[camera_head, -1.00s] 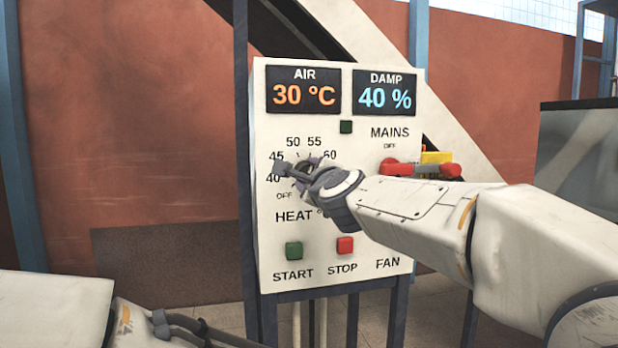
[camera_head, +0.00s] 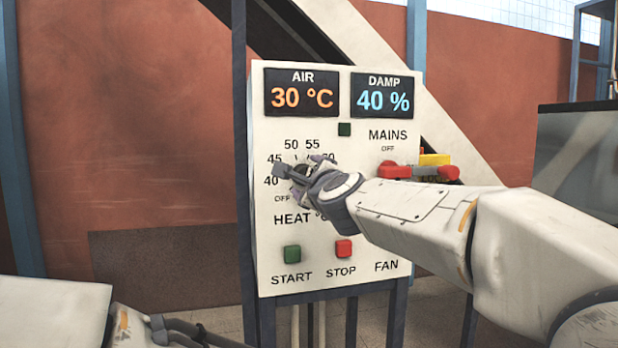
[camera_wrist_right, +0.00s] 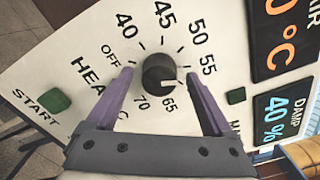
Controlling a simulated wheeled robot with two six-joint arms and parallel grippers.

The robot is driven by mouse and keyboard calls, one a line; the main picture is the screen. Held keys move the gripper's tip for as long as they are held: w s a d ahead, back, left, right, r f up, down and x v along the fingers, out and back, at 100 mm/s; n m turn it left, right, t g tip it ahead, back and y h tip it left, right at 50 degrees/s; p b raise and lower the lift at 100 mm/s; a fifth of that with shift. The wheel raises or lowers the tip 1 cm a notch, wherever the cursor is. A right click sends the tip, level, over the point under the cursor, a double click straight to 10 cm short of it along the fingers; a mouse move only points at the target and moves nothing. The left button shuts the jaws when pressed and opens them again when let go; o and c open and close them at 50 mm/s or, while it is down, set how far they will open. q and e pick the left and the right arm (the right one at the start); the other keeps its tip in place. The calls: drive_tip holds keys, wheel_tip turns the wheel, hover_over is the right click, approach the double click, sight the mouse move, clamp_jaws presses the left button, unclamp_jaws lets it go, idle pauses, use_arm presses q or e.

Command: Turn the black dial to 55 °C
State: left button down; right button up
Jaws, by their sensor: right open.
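The black dial (camera_wrist_right: 159,72) sits on the white panel between the two purple-grey fingers of my right gripper (camera_wrist_right: 160,76). The fingers are open on either side of it, with panel showing between each finger and the dial. The dial's white mark points right and slightly down in the wrist view, below the 55 label and toward the right finger, which hides the scale there. In the head view my right gripper (camera_head: 299,170) covers most of the dial. My left gripper (camera_head: 185,335) is only partly in view at the bottom left; its fingertips are not clear.
The AIR display (camera_head: 301,93) reads 30 °C and the DAMP display (camera_head: 382,95) reads 40 %. The green START button (camera_head: 292,254) and red STOP button (camera_head: 343,248) are below the dial. A red handle (camera_head: 395,171) is behind my right arm.

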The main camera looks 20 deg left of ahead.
drive_tip(key=shift+s+d, duration=0.25)
drive_tip(key=shift+s, duration=0.1)
drive_tip(key=b+v, duration=0.2)
drive_tip(key=v, duration=0.7)
drive_tip(key=shift+s, duration=0.15)
drive_tip(key=shift+d, duration=0.1)
